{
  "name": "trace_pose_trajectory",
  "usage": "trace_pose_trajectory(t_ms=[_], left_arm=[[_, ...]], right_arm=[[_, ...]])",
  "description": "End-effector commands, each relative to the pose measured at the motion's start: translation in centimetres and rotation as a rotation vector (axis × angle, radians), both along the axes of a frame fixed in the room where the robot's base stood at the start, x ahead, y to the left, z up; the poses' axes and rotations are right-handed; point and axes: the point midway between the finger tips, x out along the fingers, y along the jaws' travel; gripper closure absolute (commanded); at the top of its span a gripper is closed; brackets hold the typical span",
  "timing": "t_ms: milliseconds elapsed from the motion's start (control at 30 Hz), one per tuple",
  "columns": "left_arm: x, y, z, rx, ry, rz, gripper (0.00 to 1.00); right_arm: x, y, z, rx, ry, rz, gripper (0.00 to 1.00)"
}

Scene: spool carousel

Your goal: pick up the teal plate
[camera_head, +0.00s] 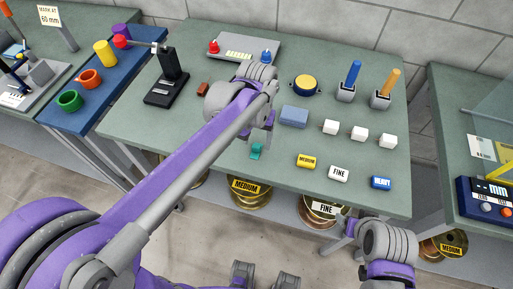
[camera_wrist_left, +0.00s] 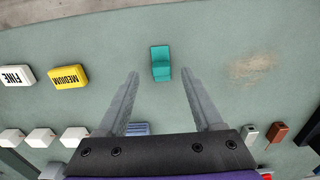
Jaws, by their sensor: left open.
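The teal plate (camera_head: 257,151) is a small piece with a raised part, on the green table near its front edge. In the left wrist view the teal plate (camera_wrist_left: 161,63) lies ahead of and between the two fingertips. My left gripper (camera_head: 262,138) is over the table just behind the plate in the head view, pointing down. In the wrist view my left gripper (camera_wrist_left: 160,76) has its fingers spread wide, with nothing held between them. Part of my right arm shows at the lower right of the head view, but its gripper cannot be made out.
A blue block (camera_head: 294,116), white cubes (camera_head: 358,133) and MEDIUM (camera_head: 307,161), FINE (camera_head: 339,173) and HEAVY (camera_head: 381,182) label blocks stand right of the plate. A black stand (camera_head: 168,80) is at left. The table around the plate is clear.

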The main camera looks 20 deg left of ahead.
Motion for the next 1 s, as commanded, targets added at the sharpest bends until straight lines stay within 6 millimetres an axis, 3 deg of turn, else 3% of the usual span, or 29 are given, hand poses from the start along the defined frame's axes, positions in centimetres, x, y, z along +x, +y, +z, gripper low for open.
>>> trace_pose_trajectory(t_ms=[200,467,833,1000], left_arm=[[0.0,0.2,-2.6,0.001,-0.001,0.0,0.32],[0.0,0.2,-2.8,0.001,-0.001,0.001,0.32],[0.0,0.2,-2.8,0.001,-0.001,0.001,0.99],[0.0,0.2,-2.8,0.001,-0.001,0.001,1.0]], right_arm=[[0.0,0.0,-0.2,0.0,0.001,0.0,0.31],[0.0,0.0,-0.2,0.0,0.001,0.0,0.31],[0.0,0.0,-0.2,0.0,0.001,0.0,0.31],[0.0,0.0,-0.2,0.0,0.001,0.0,0.31]])
